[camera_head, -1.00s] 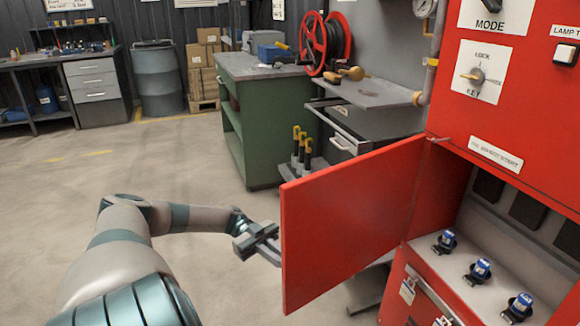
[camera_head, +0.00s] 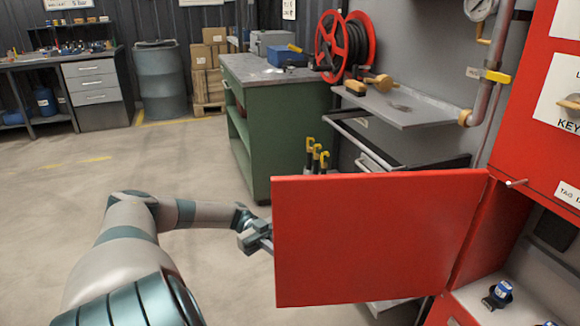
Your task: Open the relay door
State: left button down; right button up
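The red relay door (camera_head: 375,240) stands swung out from the red cabinet (camera_head: 540,130), hinged at its right edge, with its broad face toward me. The compartment beside it is open, and a blue-topped relay (camera_head: 498,293) shows on its pale shelf at the lower right. My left gripper (camera_head: 262,238) is at the door's free left edge. Its fingertips reach the edge and are partly hidden behind the panel, so I cannot tell whether they grip it. My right gripper is not in view.
A green workbench (camera_head: 262,140) stands behind the door, with a red hose reel (camera_head: 343,48) beyond it. A grey wall shelf (camera_head: 400,105) and yellow-handled tools (camera_head: 316,155) are just behind the door. The floor (camera_head: 80,195) at left is clear.

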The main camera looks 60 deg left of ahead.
pick_arm(q)
jog(key=shift+w+a+f, duration=0.1)
jog(key=shift+w+a, duration=0.05)
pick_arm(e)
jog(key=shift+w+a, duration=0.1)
pick_arm(q)
jog(key=c, duration=2.1)
grip_release()
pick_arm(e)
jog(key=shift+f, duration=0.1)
